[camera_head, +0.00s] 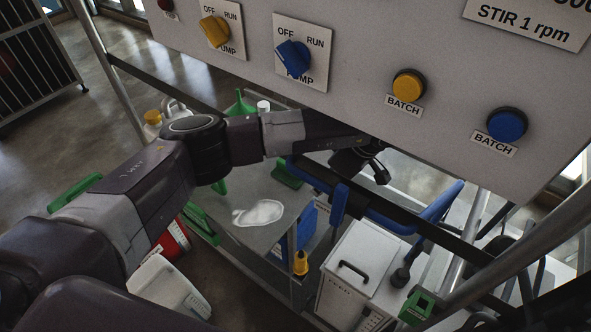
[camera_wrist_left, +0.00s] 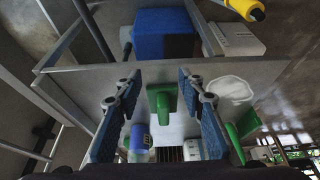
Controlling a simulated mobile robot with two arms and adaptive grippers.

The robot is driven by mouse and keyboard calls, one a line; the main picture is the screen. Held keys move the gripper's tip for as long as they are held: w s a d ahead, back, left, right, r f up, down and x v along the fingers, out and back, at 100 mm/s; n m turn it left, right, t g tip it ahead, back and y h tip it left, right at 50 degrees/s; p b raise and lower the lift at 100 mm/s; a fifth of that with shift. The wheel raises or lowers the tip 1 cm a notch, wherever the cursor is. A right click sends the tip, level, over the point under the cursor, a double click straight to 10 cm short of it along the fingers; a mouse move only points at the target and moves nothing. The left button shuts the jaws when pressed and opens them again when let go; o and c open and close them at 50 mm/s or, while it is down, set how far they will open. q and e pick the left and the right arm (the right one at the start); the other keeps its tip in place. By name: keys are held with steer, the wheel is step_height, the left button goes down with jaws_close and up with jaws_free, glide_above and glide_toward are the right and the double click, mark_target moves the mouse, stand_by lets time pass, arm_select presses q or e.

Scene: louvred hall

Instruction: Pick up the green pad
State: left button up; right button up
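In the left wrist view a green T-shaped piece (camera_wrist_left: 163,98), which looks like the green pad, lies on the grey tabletop between and beyond my fingers. In the head view a green piece (camera_head: 288,174), probably the same one, shows on the table just below my forearm, partly hidden by it. My left gripper (camera_head: 365,162) is extended over the table's right side under the panel. In the wrist view my left gripper (camera_wrist_left: 159,76) has its two blue-padded fingers spread apart, with nothing held between them. My right gripper is not in view.
A control panel (camera_head: 350,50) with knobs and buttons hangs close above my left arm. A white puddle (camera_head: 258,213) lies on the table (camera_head: 235,190). A green funnel (camera_head: 240,105), a white lidded box (camera_head: 362,270) and blue tubing (camera_head: 440,205) stand around. Metal frame bars cross nearby.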

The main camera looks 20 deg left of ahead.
mark_target(289, 164)
arm_select(q)
steer(key=a, duration=0.2)
steer(key=w+a+p, duration=0.1)
steer(key=a, duration=0.1)
steer(key=shift+w+a+r+p, duration=0.1)
steer(key=shift+w+a+p, duration=0.1)
steer(key=shift+a+p, duration=0.15)
steer(key=shift+w+a, duration=0.2)
steer(key=shift+a, duration=0.35)
steer(key=shift+w+a, duration=0.15)
steer(key=shift+a, duration=0.15)
steer(key=a+p, duration=0.1)
steer(key=a, duration=0.1)
steer(key=w+a+p, duration=0.1)
steer(key=shift+w+a, duration=0.15)
steer(key=shift+a, duration=0.25)
steer(key=shift+a+f+p, duration=0.15)
steer(key=shift+f+p, duration=0.15)
steer(key=shift+f, duration=0.05)
steer(key=shift+w+f, duration=0.1)
steer(key=shift+f, duration=0.25)
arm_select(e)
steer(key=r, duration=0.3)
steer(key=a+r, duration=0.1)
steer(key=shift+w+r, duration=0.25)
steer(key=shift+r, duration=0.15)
arm_select(q)
steer(key=shift+c, duration=0.3)
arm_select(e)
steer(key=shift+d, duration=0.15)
